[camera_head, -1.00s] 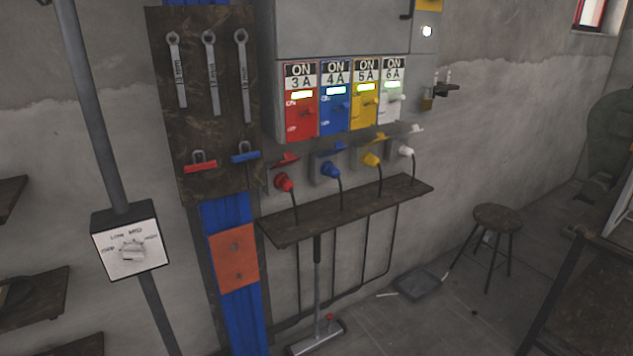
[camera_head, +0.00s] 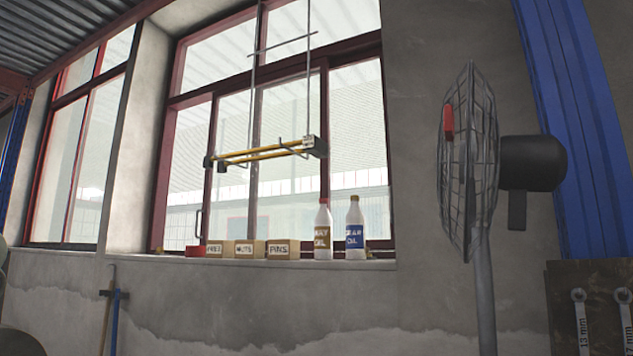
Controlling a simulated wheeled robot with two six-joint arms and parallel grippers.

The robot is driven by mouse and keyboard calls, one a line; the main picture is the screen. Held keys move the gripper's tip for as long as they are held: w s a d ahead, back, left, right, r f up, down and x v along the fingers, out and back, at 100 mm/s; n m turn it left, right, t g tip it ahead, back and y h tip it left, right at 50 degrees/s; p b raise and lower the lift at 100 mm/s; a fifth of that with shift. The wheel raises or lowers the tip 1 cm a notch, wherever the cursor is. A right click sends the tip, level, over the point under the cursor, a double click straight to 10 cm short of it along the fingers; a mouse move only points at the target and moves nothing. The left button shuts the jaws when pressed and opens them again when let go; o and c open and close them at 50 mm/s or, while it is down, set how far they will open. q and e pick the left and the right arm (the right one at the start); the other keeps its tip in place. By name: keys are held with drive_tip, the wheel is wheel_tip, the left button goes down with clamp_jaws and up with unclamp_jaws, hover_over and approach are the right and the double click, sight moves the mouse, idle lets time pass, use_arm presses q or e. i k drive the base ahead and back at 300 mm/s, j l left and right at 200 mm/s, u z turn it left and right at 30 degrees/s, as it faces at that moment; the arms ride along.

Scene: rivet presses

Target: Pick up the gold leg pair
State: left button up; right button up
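I cannot make out a gold leg pair in this view. The only golden-yellow things hanging here are two thin bars on a fixture (camera_head: 262,153), hung by thin rods in front of the window; I cannot tell that they are legs. Neither of my grippers is in view.
A fan (camera_head: 470,165) on a pole stands at the right, before a blue beam (camera_head: 575,90). The window sill (camera_head: 340,264) holds small labelled boxes (camera_head: 243,249) and two oil bottles (camera_head: 323,232), (camera_head: 355,230). A wrench board (camera_head: 565,285) shows lower right.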

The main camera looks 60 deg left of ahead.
sight(311, 144)
drive_tip(key=u, duration=3.3)
drive_tip(key=i+z, duration=0.1)
drive_tip(key=z, duration=0.65)
drive_tip(key=i+j+z, duration=0.15)
drive_tip(key=z, duration=0.6)
drive_tip(key=i+j, duration=0.05)
